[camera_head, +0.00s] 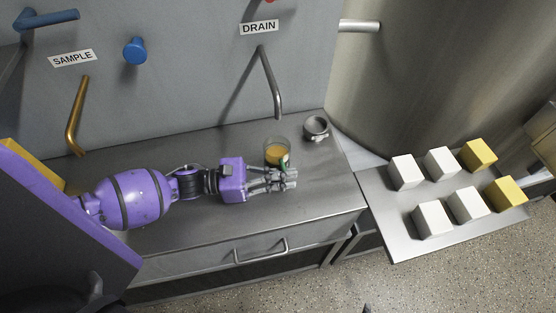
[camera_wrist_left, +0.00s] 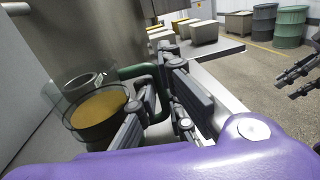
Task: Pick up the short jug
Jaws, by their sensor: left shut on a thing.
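The short jug (camera_head: 277,152) is a clear glass vessel with orange-yellow liquid and a green handle. It is upright at the right part of the steel counter, below the drain spout. My left gripper (camera_head: 291,179) is at the jug's near side, shut on the green handle. In the left wrist view the jug (camera_wrist_left: 98,112) is left of the fingers, and the green handle (camera_wrist_left: 154,72) runs between them. I cannot tell whether the jug's base touches the counter. My right gripper (camera_wrist_left: 298,77) shows only in part at the right edge of the wrist view.
A steel side table (camera_head: 400,236) at the right bears several white and yellow blocks. The front of the steel counter (camera_head: 200,235) is clear.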

